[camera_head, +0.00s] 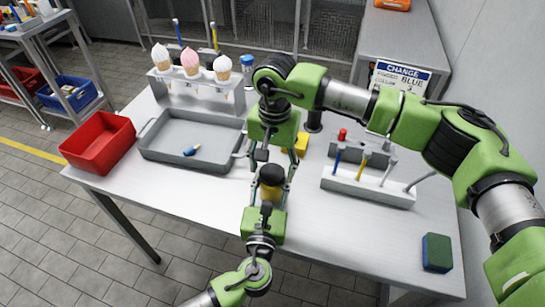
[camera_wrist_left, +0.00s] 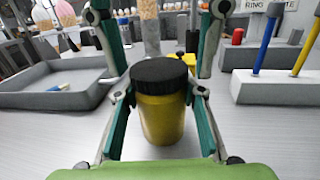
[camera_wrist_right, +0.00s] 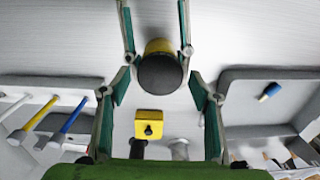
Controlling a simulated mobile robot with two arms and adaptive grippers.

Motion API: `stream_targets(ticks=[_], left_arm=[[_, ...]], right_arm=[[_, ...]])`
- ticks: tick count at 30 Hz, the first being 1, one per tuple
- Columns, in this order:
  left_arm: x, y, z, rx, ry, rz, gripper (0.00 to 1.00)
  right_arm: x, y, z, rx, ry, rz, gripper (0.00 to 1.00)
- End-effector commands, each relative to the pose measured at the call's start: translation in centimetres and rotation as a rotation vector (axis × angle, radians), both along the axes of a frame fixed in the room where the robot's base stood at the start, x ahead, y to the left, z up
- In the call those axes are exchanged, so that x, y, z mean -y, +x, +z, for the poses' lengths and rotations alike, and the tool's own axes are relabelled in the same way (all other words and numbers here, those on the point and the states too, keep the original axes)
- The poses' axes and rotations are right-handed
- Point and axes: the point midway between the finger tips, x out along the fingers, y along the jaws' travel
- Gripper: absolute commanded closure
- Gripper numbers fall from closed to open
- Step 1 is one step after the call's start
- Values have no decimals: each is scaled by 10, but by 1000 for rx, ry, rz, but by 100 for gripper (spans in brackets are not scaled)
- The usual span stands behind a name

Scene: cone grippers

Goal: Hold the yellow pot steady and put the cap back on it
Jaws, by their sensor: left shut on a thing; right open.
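The yellow pot (camera_wrist_left: 165,117) stands upright, with its black cap (camera_wrist_left: 160,71) sitting flat on its top. The pot (camera_head: 267,193) and cap (camera_head: 271,174) are near the middle of the table in the head view. My left gripper (camera_wrist_left: 163,118) is shut on the pot's sides. My right gripper (camera_wrist_right: 158,80) points down from above, open, with one finger on each side of the cap (camera_wrist_right: 160,73). Its fingers stand apart from the cap in the left wrist view. Whether the cap is fully seated cannot be told.
A yellow block with a black knob (camera_wrist_right: 148,125) stands close behind the pot. A grey tray (camera_head: 170,158) with a small blue-and-yellow item and a red bin (camera_head: 98,142) lie left. A grey tool rack (camera_head: 368,190) stands right. A green-blue sponge (camera_head: 437,252) lies front right.

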Motion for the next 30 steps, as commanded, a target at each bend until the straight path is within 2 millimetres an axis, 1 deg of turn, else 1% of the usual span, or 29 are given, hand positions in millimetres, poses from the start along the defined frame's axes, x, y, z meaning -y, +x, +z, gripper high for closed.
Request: stream_targets(ticks=[3,10,11,12,15,20,22,27,30], left_arm=[[0,0,-1,-2,1,0,100],[0,0,-1,-2,1,0,100],[0,0,-1,-2,1,0,100],[0,0,-1,-2,1,0,100],[0,0,-1,-2,1,0,100],[0,0,-1,-2,1,0,100],[0,0,-1,-2,1,0,100],[0,0,-1,-2,1,1,100],[0,0,-1,-2,1,1,100]], right_arm=[[0,0,-4,-1,0,1,43],[0,0,-4,-1,0,1,43],[0,0,-4,-1,0,1,48],[0,0,-4,-1,0,1,59],[0,0,-4,0,0,1,83],[0,0,-4,0,0,-1,84],[0,0,-4,-1,0,-27,84],[0,0,-4,-6,1,-194,84],[0,0,-4,-7,1,-260,84]])
